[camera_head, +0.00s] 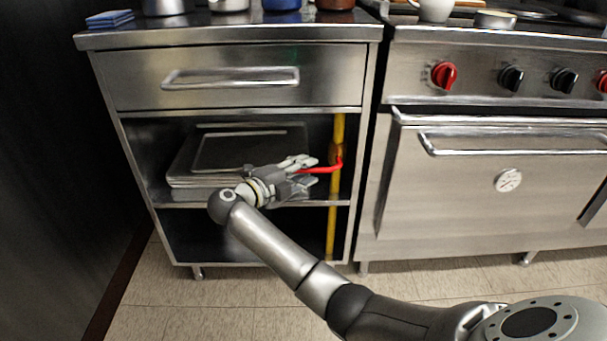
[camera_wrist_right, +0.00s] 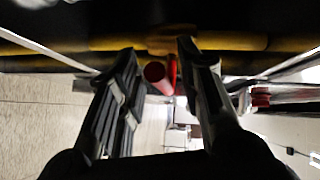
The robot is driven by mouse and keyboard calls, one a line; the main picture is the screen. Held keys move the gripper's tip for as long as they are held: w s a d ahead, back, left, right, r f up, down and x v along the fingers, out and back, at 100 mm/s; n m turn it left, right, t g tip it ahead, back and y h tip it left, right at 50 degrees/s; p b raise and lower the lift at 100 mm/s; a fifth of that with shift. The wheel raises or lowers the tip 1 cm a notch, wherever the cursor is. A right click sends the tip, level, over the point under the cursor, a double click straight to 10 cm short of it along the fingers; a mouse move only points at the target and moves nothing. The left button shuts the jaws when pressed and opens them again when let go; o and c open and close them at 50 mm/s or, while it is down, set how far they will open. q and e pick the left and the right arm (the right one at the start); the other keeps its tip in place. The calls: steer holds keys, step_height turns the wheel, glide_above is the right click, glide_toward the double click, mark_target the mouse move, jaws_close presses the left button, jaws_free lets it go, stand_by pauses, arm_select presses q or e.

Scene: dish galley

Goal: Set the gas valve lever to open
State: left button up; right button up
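The gas valve lever (camera_head: 328,169) is red and sticks out to the left from a brass-coloured valve body (camera_head: 335,153) on a vertical yellow pipe (camera_head: 338,128). The lever lies roughly across the pipe. My right gripper (camera_head: 311,171) is inside the open shelf bay, its fingers pointing right toward the pipe. In the right wrist view the red lever (camera_wrist_right: 157,74) shows end-on between the two spread fingers (camera_wrist_right: 157,52), with gaps visible beside it. The yellow pipe (camera_wrist_right: 90,44) runs across beyond the fingertips. My left gripper is not in view.
Metal trays (camera_head: 205,178) lie on the shelf behind and left of my gripper. The cabinet's right post (camera_head: 360,140) stands just right of the pipe. A drawer with a bar handle (camera_head: 232,80) is above. The stove (camera_head: 470,180) with red and black knobs is at the right.

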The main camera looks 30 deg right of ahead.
steer(key=shift+d, duration=0.15)
jaws_close()
stand_by(0.5)
